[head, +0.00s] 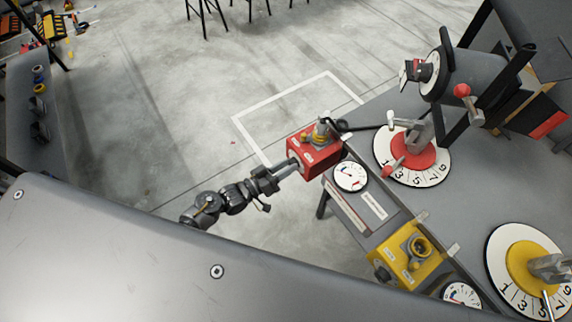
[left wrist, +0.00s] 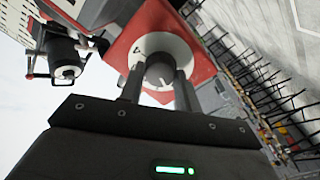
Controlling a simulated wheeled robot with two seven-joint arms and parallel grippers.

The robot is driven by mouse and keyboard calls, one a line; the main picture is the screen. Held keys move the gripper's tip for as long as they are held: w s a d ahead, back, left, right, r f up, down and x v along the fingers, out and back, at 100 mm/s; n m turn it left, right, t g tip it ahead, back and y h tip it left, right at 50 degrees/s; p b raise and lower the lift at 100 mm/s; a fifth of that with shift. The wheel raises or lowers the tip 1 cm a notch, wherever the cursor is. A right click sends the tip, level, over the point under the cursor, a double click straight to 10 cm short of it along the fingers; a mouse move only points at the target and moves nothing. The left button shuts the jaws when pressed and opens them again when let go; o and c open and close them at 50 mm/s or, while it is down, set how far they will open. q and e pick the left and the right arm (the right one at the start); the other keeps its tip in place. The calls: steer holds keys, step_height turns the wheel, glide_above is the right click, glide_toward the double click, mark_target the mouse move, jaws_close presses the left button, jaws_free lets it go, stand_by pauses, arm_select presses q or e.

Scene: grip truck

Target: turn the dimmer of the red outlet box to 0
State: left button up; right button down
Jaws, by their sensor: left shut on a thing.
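The red outlet box (head: 316,178) sits at the left edge of the grey work table in the head view. It also fills the upper middle of the left wrist view (left wrist: 192,47). Its dimmer is a dark grey knob (left wrist: 159,74) on a white round dial (left wrist: 160,44). My left gripper (head: 289,167) reaches the box's left side. In the left wrist view its two fingers stand on either side of the knob, shut on it. The fingers and the knob hide part of the dial, so I cannot read the setting. My right gripper is not in view.
A yellow outlet box (head: 408,262) stands nearer on the table edge. A small white gauge (head: 350,177) is beside the red box. A dial with a red centre (head: 413,158) and one with a yellow centre (head: 522,264) lie further right. Open floor lies left of the table.

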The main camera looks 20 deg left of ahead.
arm_select(q)
steer(key=shift+n, duration=0.9)
steer(key=shift+p, duration=0.3)
steer(key=o, duration=1)
steer(key=b+v, duration=0.2)
steer(key=v, duration=0.8)
steer(key=shift+s+a+f, duration=0.1)
steer(key=shift+s+a, duration=0.1)
steer(key=shift+s, duration=0.15)
